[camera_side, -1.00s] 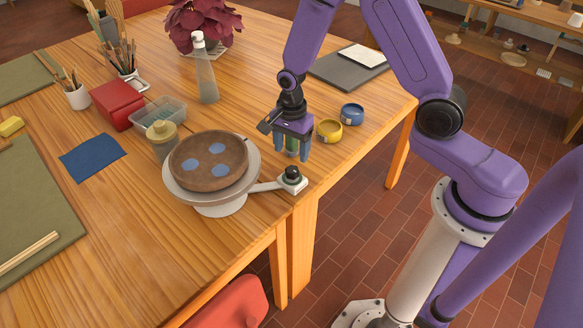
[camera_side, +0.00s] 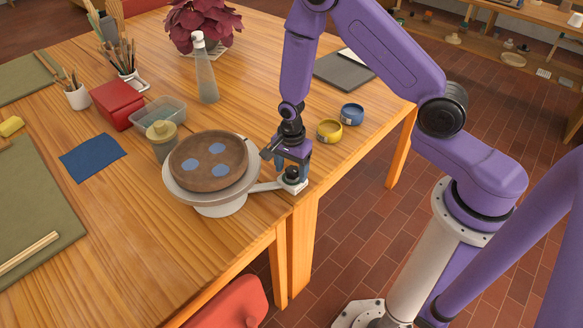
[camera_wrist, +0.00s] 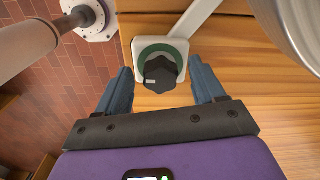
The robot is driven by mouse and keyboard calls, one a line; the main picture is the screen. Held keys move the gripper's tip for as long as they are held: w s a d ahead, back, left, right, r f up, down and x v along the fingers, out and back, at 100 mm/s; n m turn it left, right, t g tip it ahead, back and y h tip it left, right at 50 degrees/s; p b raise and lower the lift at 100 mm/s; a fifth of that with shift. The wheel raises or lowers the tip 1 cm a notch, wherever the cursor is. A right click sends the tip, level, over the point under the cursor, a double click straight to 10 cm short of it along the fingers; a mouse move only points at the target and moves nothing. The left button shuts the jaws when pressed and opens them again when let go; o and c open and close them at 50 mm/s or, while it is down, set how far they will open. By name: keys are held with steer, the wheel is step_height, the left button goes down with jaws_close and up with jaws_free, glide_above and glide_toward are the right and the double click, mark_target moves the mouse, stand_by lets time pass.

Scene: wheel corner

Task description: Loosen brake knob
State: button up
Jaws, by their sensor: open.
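The brake knob (camera_side: 292,173) is black and sits on a small pale block (camera_side: 294,185) at the table corner, joined by an arm to the wheel (camera_side: 220,207). In the wrist view the black knob (camera_wrist: 160,73) shows a white mark, with a green ring around it on the block. My gripper (camera_side: 288,166) is just above the knob in the side view. In the wrist view its two blue-grey fingers (camera_wrist: 163,80) are apart, one to each side of the knob, with gaps. The wheel carries a brown round dish (camera_side: 208,175) with blue spots.
A yellow bowl (camera_side: 329,131) and a blue bowl (camera_side: 352,113) stand behind my gripper. A lidded jar (camera_side: 162,140) stands beside the wheel, and a clear bottle (camera_side: 205,75) farther back. The table edge lies close to the knob, with open floor beyond.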

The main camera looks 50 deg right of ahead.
steer(key=c, duration=1.1)
steer(key=shift+n, duration=0.3)
steer(key=n, duration=0.4)
steer(key=shift+n, duration=0.3)
steer(key=n, duration=0.4)
steer(key=shift+s+d+n, duration=0.1)
steer(key=shift+s+n, duration=0.05)
steer(key=shift+n, duration=0.15)
steer(key=n, duration=0.8)
steer(key=shift+d+n, duration=0.15)
steer(key=shift+n, duration=0.15)
